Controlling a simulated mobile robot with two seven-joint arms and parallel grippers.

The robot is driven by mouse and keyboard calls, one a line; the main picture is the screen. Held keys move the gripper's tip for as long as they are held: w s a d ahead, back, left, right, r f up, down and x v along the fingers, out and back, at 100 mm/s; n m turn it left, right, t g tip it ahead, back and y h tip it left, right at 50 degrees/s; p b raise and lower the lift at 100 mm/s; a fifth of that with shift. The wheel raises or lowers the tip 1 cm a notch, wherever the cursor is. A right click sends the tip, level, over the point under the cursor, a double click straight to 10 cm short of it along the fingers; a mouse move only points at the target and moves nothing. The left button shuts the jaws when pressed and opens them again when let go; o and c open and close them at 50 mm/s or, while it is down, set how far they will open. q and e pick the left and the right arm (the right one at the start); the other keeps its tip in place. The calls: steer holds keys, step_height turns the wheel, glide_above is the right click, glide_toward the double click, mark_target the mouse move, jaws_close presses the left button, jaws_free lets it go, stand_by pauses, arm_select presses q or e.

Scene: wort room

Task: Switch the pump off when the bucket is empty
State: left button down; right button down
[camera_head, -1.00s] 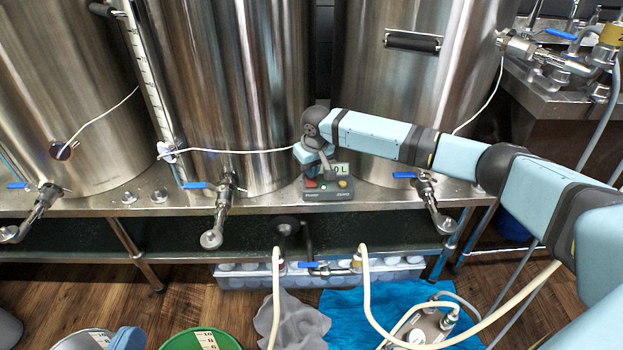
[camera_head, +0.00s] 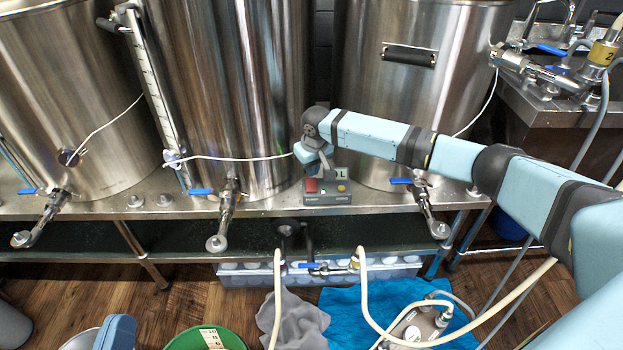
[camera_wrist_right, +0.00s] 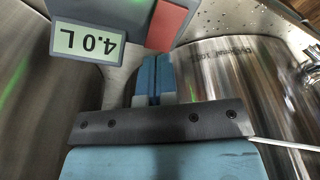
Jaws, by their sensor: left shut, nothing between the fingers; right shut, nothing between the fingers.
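A grey control box (camera_head: 328,198) with a red button (camera_head: 311,185), a yellow button and a display stands on the steel shelf between two tanks. In the right wrist view its display (camera_wrist_right: 88,42) reads 4.0 L, upside down. My right gripper (camera_head: 323,168) is shut and empty just over the box; its fingers (camera_wrist_right: 153,62) point toward the red button (camera_wrist_right: 167,27). I cannot tell if they touch it. A green bucket (camera_head: 173,341) with a white scale is cut off at the bottom edge; its level is unclear. My left gripper (camera_head: 115,333) shows partly beside it, shut, tips hidden.
A second, pale bucket (camera_head: 76,342) is at the bottom left. A steel pump (camera_head: 413,327) with hoses lies on a blue cloth (camera_head: 350,310), beside a grey cloth (camera_head: 300,320).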

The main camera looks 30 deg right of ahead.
mark_target(312, 181)
steer(key=shift+r+p, duration=0.55)
steer(key=shift+r, duration=0.2)
steer(key=shift+r+p, duration=0.6)
steer(key=shift+p, duration=0.5)
steer(key=shift+r+p, duration=0.2)
steer(key=shift+p, duration=0.1)
arm_select(q)
steer(key=a+f+y, duration=0.1)
steer(key=f+g+y, duration=0.1)
steer(key=f, duration=0.1)
steer(key=shift+w+a+g, duration=0.1)
steer(key=shift+a+g, duration=0.2)
steer(key=shift+a, duration=0.1)
